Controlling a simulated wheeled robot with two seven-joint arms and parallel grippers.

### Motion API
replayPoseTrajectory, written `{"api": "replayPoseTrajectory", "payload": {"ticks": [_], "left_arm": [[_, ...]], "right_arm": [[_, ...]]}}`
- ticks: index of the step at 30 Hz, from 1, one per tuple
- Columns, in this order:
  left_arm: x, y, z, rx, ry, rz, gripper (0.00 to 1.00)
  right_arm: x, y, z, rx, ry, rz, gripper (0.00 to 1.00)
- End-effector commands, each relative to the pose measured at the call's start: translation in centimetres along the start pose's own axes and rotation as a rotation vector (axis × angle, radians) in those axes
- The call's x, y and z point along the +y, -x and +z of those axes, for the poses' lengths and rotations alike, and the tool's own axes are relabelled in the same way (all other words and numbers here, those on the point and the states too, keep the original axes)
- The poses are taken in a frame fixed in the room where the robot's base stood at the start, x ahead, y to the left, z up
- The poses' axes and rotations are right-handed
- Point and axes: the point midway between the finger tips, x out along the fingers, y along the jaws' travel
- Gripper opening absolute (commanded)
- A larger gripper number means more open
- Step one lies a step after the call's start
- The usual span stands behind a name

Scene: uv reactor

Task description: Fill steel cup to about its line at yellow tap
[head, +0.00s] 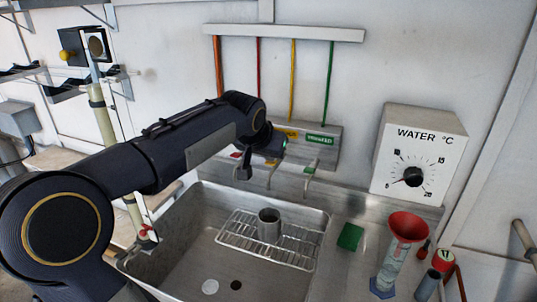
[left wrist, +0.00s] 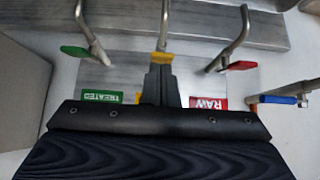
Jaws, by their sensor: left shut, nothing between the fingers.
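The steel cup (head: 269,228) stands upright on a wire rack (head: 232,236) in the sink, below the middle spout in the picture. Its line and any water inside are too small to tell. My left gripper (left wrist: 160,68) is shut and empty, with its fingertips at the yellow tap handle (left wrist: 160,58); whether they touch it I cannot tell. The yellow tap's spout (left wrist: 164,22) also shows in the left wrist view. In the head view my left arm partly hides the taps, and the gripper (head: 277,147) is in front of them. My right gripper is not in view.
A green-handled tap (left wrist: 76,52) and a red-handled tap (left wrist: 240,65) flank the yellow one. A blue-handled tap (left wrist: 278,99) is beside the red.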

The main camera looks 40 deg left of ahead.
Motion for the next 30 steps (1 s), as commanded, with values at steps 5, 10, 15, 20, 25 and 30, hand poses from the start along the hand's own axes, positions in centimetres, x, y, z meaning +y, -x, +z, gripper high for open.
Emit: {"api": "replayPoseTrajectory", "payload": {"ticks": [5, 10, 15, 20, 25, 30], "left_arm": [[-0.1, 2.0, -2.2, 0.000, -0.001, 0.000, 0.00], [-0.2, 4.7, -3.3, 0.007, -0.001, 0.002, 0.00], [-0.2, 8.5, -3.7, 0.005, -0.001, 0.002, 0.00], [-0.2, 11.0, -4.0, 0.002, -0.001, 0.002, 0.00], [-0.2, 12.2, -4.1, 0.001, -0.001, 0.002, 0.00], [-0.2, 12.4, -4.1, -0.001, -0.001, 0.001, 0.00]], "right_arm": [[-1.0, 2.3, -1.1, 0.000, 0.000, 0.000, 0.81], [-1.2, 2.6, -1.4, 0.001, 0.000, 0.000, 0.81], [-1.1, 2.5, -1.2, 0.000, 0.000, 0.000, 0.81], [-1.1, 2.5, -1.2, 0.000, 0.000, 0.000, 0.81], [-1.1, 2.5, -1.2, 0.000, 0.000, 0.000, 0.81], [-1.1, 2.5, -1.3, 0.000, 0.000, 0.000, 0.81]]}}
